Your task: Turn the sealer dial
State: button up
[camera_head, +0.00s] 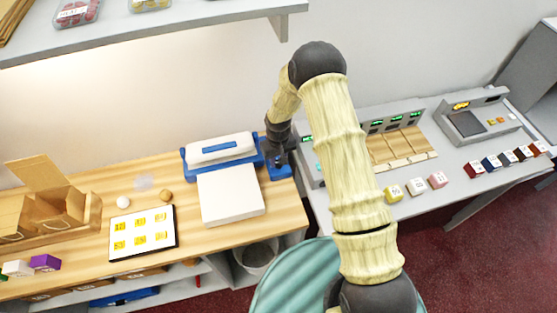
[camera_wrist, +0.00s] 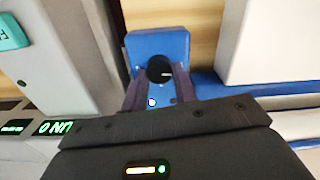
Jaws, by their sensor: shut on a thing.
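The sealer (camera_head: 222,150) is a blue and white machine on the wooden counter, with a white plate in front of it. Its blue side block (camera_head: 281,171) is at its right end and also shows in the wrist view (camera_wrist: 143,42). The black round dial (camera_wrist: 159,70) with a pale mark sits on that block. My gripper (camera_wrist: 159,82) is over the block, with its two dark fingers shut on the dial from either side. In the head view my wrist covers the dial.
A grey machine with green displays (camera_head: 376,126) stands close on the right. A white board with yellow labels (camera_head: 142,232), two small balls and a cardboard box (camera_head: 66,206) are on the left. A shelf (camera_head: 150,35) overhangs the back left.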

jog(key=m+b, duration=0.3)
jog(key=m, duration=0.1)
jog(key=shift+f, duration=0.1)
jog(key=m+b, duration=0.2)
jog(key=m, duration=0.1)
jog(key=shift+d+m, duration=0.1)
jog(key=shift+m, duration=0.2)
jog(key=m+b, duration=0.1)
jog(key=m, duration=0.4)
jog(key=shift+s+r+m, duration=0.1)
jog(key=shift+r+m, duration=0.1)
jog(key=shift+m, duration=1.7)
jog(key=o, duration=1)
jog(key=shift+d, duration=0.1)
